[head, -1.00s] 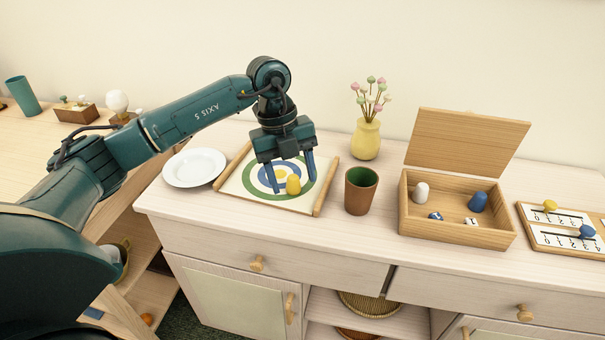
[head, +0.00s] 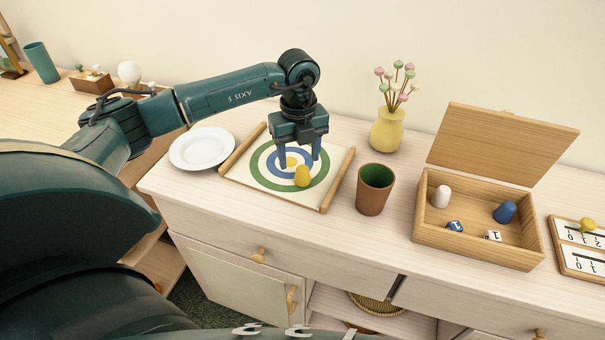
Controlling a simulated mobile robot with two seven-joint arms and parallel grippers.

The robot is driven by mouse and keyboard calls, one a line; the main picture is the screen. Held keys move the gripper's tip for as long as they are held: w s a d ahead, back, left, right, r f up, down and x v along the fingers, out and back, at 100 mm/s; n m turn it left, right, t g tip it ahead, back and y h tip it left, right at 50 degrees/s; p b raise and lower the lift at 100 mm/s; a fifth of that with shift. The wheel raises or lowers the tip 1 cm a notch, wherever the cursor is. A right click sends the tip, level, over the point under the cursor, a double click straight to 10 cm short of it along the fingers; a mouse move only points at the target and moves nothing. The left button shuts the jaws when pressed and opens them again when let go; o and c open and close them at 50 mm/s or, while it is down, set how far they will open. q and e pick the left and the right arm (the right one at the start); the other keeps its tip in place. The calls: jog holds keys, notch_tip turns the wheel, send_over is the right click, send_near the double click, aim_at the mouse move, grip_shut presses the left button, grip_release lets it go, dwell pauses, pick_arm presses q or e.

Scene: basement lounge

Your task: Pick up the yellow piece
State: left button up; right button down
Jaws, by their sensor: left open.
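A small yellow piece (head: 302,176) stands on the target mat (head: 244,174) with green, white and blue rings, on the front right part of the rings. My left gripper (head: 300,162) points down over the mat. Its blue fingers are apart, with nothing held between them. The fingertips show just above and behind the yellow piece in the picture; I cannot tell their exact height. My right gripper is not in view.
A white plate (head: 202,148) is left of the mat. A brown cup (head: 373,189) and a yellow vase (head: 387,131) are to the right. Farther right are an open wooden box (head: 477,255) with pieces and dice, and a scoreboard (head: 580,261) bearing another yellow peg (head: 587,224).

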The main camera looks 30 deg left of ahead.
aim_at(302, 168)
pick_arm(q)
jog(key=f, duration=0.5)
jog(key=shift+w+d+p, duration=0.25)
jog(key=shift+w+p, duration=0.05)
jog(key=shift+c, duration=0.5)
jog(key=shift+r, duration=0.1)
jog(key=c, duration=1)
jog(key=shift+o, duration=0.2)
notch_tip(302, 168, up, 10)
jog(key=shift+r+b, duration=0.1)
jog(key=shift+b, duration=0.3)
